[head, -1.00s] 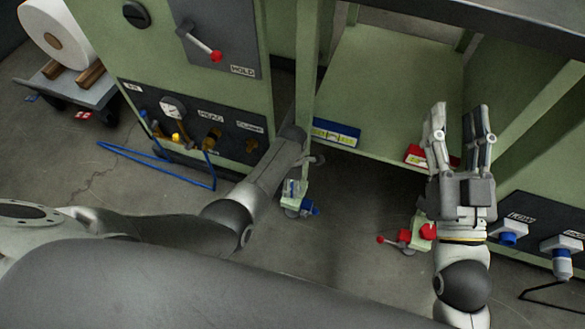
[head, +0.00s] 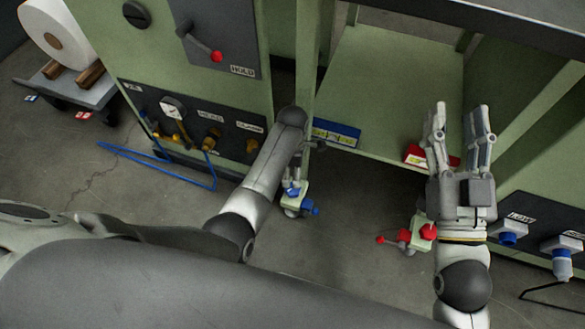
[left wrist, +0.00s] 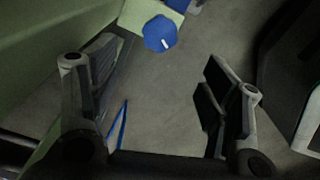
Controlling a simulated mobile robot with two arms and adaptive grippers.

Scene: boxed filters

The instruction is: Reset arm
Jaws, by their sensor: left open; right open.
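My right gripper (head: 459,120) is open and empty, its fingers pointing up the picture in front of the green shelf opening. My left arm comes in from the left, and its forearm hides most of the left gripper in the head view. In the left wrist view my left gripper (left wrist: 160,100) is open, with nothing between its fingers. A blue knob (left wrist: 160,33) on a pale green fitting shows beyond the fingers. The fitting with blue parts (head: 296,199) is low beside the left forearm in the head view.
A red-handled valve (head: 424,235) is left of my right wrist. A green panel with a red-knobbed lever (head: 216,56) stands left. A blue hose (head: 150,164) lies near the floor.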

